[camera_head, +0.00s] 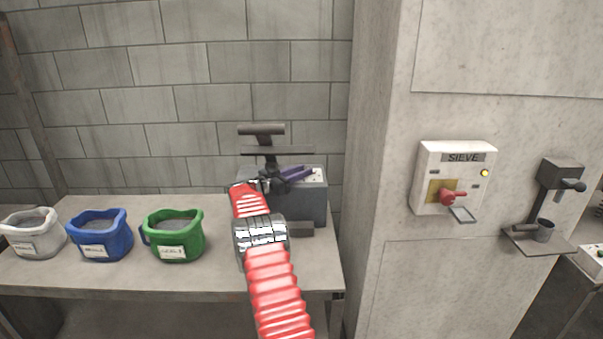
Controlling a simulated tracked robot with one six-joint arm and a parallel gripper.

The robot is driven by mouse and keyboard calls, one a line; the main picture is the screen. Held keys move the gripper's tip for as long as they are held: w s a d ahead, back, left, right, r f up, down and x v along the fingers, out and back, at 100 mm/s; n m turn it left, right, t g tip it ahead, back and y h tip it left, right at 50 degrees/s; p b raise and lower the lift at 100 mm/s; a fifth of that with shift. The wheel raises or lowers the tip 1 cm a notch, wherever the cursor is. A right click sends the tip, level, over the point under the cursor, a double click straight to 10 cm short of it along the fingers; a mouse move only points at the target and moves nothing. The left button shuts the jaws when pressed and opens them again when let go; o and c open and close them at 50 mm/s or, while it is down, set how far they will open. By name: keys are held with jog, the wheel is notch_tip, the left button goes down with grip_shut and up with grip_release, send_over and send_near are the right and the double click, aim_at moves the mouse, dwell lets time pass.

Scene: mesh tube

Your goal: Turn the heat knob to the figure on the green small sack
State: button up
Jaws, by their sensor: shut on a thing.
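The green small sack (174,234) stands open on the table at left of my arm, with dark contents. Its white label (173,252) carries short print, too small to read with certainty. A grey box-shaped machine (313,205) stands at the table's right end, with a pale marked dial plate (318,176) on top. My gripper and wrist hide part of the plate, so the knob's setting cannot be read.
A blue sack (99,234) and a white sack (34,234) stand left on the table (110,272). A dark T-shaped handle (261,129) rises behind my gripper. A concrete pillar right of the table bears the SIEVE switch box (454,180) and a dark bracket device (556,190).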

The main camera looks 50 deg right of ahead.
jog(key=shift+w+a+r, duration=0.1)
jog(key=shift+w, duration=0.1)
jog(key=o, duration=0.8)
jog(key=shift+o, duration=1.2)
jog(key=shift+s, duration=0.1)
jog(key=v, duration=1.3)
jog(key=shift+a, duration=0.35)
